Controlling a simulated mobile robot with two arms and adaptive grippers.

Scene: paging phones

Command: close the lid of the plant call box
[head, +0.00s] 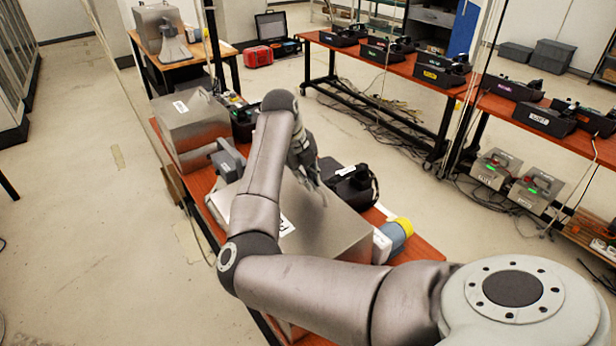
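A large grey metal box (335,232) with a white label stands on the near orange-topped table, under my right arm. Its broad face looks flat, but my arm hides much of it, so I cannot tell whether its lid is fully down. A second grey metal box (192,128) with a label stands farther back on the same table and looks closed. I cannot read which label names the plant call box. My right gripper (317,188) is over the far part of the near box, pointing down; whether it touches is unclear. Its finger gap is not clear. My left gripper is out of view.
A black phone (352,186) sits just right of my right gripper. A grey device (228,160) is left of my arm, and a blue-and-yellow cylinder (396,234) is at the right edge. Long benches with several black phones (440,72) stand behind. Floor at left is clear.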

